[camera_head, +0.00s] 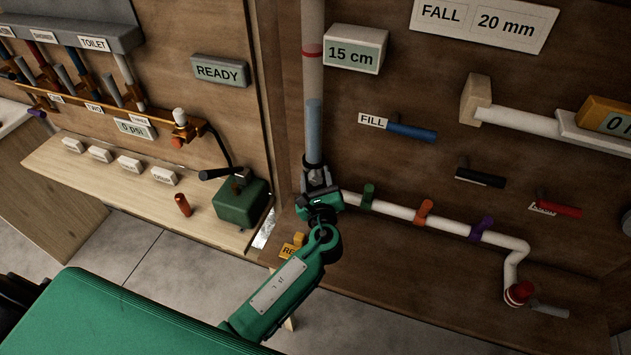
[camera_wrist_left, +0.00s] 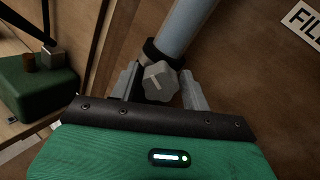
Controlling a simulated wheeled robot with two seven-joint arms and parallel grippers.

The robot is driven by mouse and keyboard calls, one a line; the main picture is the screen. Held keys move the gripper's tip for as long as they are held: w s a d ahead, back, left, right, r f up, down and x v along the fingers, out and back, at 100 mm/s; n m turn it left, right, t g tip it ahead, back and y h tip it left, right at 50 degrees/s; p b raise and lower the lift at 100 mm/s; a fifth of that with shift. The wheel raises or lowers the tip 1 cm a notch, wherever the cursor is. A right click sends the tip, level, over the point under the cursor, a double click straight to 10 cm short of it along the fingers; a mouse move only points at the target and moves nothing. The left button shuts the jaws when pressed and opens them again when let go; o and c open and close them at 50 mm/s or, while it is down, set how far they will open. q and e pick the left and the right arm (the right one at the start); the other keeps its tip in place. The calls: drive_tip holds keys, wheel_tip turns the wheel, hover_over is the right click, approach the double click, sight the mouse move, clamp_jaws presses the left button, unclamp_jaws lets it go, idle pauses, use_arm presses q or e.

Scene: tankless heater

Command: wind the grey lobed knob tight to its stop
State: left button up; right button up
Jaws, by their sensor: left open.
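The grey lobed knob (camera_wrist_left: 159,82) shows in the left wrist view, at the foot of a clear standpipe (camera_wrist_left: 188,28) with a dark collar around it. My left gripper (camera_wrist_left: 160,88) is open, with one finger on each side of the knob; I cannot tell whether either finger touches it. In the head view my left gripper (camera_head: 318,182) is at the bottom of the standpipe (camera_head: 313,125), and its body and fingers mostly hide the knob. The standpipe holds bluish liquid in its lower part. My right gripper does not show.
A white pipe (camera_head: 385,207) with green, orange and purple levers runs right from the standpipe foot. A green box (camera_head: 241,203) with a black handle stands on the bench to the left. A "15 cm" display (camera_head: 354,52) and a blue FILL lever (camera_head: 412,132) are on the wall.

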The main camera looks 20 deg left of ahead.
use_arm(q)
drive_tip(key=c, duration=1)
drive_tip(key=shift+o, duration=0.2)
drive_tip(key=m+p, duration=0.2)
drive_tip(key=p, duration=0.1)
drive_tip(key=m+p, duration=0.4)
drive_tip(key=p, duration=0.1)
drive_tip(key=shift+r+m+p, duration=0.25)
drive_tip(key=shift+m+p, duration=0.05)
drive_tip(key=shift+o, duration=0.2)
drive_tip(key=shift+f+m+p, duration=0.15)
drive_tip(key=shift+m+p, duration=0.2)
drive_tip(key=shift+m, duration=0.15)
drive_tip(key=shift+f, duration=0.1)
drive_tip(key=shift+c, duration=0.2)
